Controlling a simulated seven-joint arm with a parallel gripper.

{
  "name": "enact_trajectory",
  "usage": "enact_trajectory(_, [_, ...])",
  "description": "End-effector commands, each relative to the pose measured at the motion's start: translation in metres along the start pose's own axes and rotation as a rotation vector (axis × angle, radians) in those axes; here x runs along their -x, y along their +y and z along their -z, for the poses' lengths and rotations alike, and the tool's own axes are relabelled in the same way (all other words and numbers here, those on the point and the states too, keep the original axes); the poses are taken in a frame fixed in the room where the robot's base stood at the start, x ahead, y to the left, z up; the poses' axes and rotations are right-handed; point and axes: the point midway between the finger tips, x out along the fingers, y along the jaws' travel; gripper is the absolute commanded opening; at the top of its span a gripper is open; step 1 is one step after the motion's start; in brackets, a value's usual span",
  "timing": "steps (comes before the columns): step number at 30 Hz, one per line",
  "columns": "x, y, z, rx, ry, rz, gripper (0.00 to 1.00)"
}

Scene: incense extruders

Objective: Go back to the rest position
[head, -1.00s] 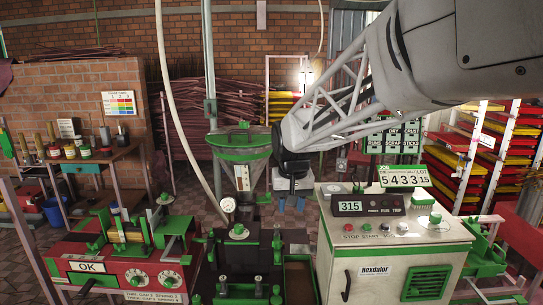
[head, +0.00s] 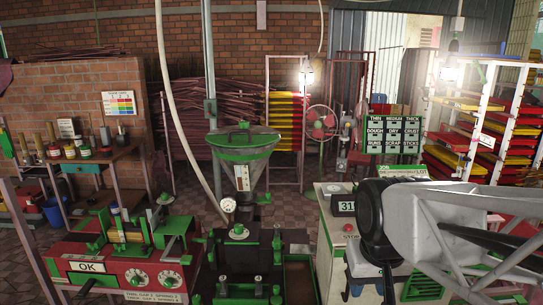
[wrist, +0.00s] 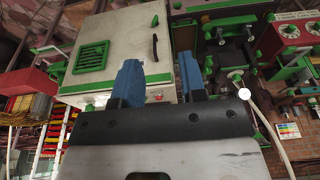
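My gripper (wrist: 160,78) shows in the wrist view as two blue fingers standing apart, with nothing between them. The pale control cabinet (wrist: 120,58) lies beyond the fingers there. In the head view my arm comes in from the lower right, and the gripper hangs in front of the control cabinet (head: 330,252). The wrist hides much of the cabinet's front and right side, including part of its display. The fingertips are mostly hidden or cut off at the lower edge of the head view.
The green-rimmed hopper (head: 242,142) and extruder stand left of the cabinet. A red machine (head: 125,270) with two dials is at lower left. A workbench (head: 85,155) stands behind it. Tray racks (head: 480,130) stand at right. The floor behind the hopper looks clear.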

Motion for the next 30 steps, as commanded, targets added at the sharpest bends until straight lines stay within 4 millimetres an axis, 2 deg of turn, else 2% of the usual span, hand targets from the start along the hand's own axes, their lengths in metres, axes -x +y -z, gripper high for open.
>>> enact_trajectory(3, [-0.003, 0.007, -0.028, -0.010, 0.011, -0.004, 0.38])
enact_trajectory(6, [-0.006, 0.011, -0.044, -0.015, 0.017, -0.007, 0.38])
enact_trajectory(10, [-0.009, 0.014, -0.057, -0.019, 0.021, -0.009, 0.38])
enact_trajectory(30, [-0.010, 0.015, -0.062, -0.020, 0.022, -0.010, 0.38])
